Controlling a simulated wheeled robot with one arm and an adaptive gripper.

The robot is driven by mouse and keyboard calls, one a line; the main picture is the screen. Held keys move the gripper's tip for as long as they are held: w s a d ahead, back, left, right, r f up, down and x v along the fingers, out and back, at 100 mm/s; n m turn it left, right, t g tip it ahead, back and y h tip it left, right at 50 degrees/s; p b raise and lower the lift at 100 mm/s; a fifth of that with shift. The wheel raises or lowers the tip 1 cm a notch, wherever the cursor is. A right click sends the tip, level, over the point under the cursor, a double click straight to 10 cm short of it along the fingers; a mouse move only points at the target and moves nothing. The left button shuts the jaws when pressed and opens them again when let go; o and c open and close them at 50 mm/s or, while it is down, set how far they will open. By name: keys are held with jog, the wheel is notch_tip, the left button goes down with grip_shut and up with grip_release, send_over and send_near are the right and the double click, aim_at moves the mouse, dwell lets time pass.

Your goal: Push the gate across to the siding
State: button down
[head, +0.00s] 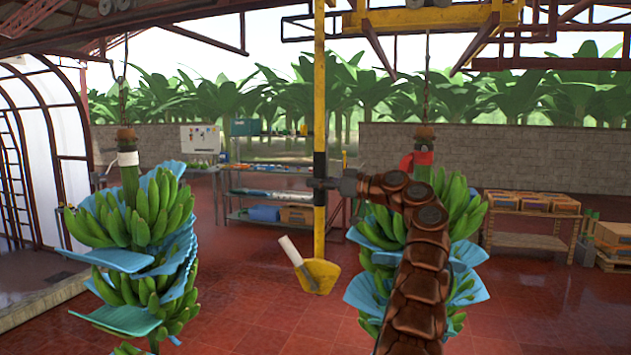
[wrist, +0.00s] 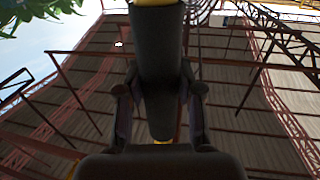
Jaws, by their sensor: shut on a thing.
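The gate looks to be the tall yellow pole (head: 319,90) with a black band, hanging upright from the overhead rails in the middle of the head view. My gripper (head: 320,183) reaches it from the right and is shut on the black band. In the wrist view the black band (wrist: 157,60) rises between my two fingers, with yellow above it. A yellow beam (head: 432,18) crosses the top right of the head view. I cannot tell for certain which overhead rail is the siding.
One banana stem (head: 145,215) with blue sheets hangs at left, another (head: 455,205) at right behind my arm. A yellow scoop-shaped holder (head: 320,277) with a white-handled tool is at the pole's foot. Shelves (head: 270,195) and a crate table (head: 525,240) stand behind. Red floor lies open between.

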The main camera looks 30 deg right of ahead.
jog(key=shift+a, duration=0.1)
jog(key=c, duration=0.7)
grip_release()
jog(key=v, duration=1.2)
